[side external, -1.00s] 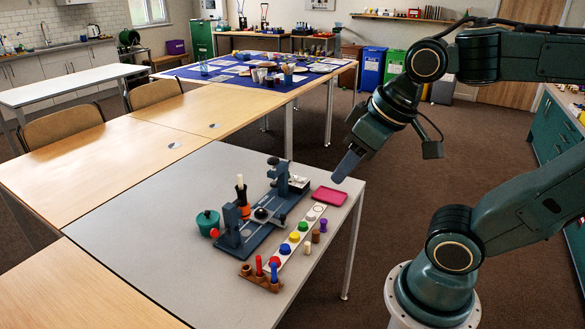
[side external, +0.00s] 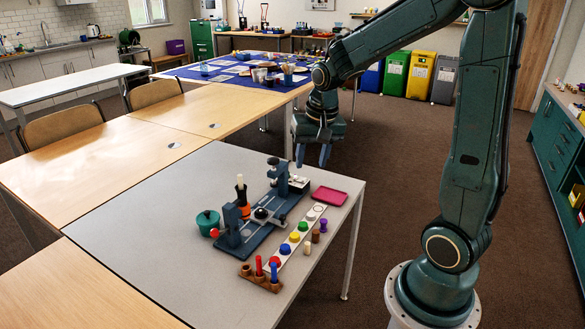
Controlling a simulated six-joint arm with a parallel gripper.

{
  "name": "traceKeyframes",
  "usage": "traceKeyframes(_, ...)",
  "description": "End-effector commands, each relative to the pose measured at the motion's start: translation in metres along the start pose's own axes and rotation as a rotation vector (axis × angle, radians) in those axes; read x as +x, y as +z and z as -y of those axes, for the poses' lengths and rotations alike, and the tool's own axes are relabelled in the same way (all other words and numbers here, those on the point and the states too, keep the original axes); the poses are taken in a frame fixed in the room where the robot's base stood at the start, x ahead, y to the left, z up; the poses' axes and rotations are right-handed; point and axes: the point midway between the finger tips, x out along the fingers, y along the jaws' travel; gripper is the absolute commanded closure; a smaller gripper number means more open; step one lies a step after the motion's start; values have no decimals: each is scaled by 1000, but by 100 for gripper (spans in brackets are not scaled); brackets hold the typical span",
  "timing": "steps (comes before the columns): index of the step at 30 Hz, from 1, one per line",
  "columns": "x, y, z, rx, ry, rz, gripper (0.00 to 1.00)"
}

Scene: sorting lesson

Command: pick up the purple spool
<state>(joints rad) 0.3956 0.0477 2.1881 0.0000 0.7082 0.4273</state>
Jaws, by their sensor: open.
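The purple spool (side external: 323,225) is small and stands upright on the grey table (side external: 190,225), near its right edge. It is beside the white strip of coloured discs and just in front of the pink tray. My gripper (side external: 313,156) points down, its two dark fingers apart and empty. In the picture it hangs above and behind the spool, over the far right part of the table or just past its edge; the exact depth is hard to tell.
A white strip (side external: 266,257) with several coloured discs lies left of the spool. A brown spool (side external: 315,235) stands close by, with a cream one (side external: 307,248) nearer. The pink tray (side external: 328,195) lies behind. A blue fixture (side external: 258,225) and a wooden peg holder (side external: 262,279) stand to the left.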

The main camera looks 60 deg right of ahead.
Motion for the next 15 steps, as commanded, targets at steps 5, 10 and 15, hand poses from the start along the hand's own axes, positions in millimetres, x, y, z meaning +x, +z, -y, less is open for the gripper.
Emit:
traceKeyframes(5,40,-26,-18,144,36,45,58)
traceKeyframes(10,79,-46,-38,279,68,83,58)
traceKeyframes(15,118,-60,-62,410,98,118,58)
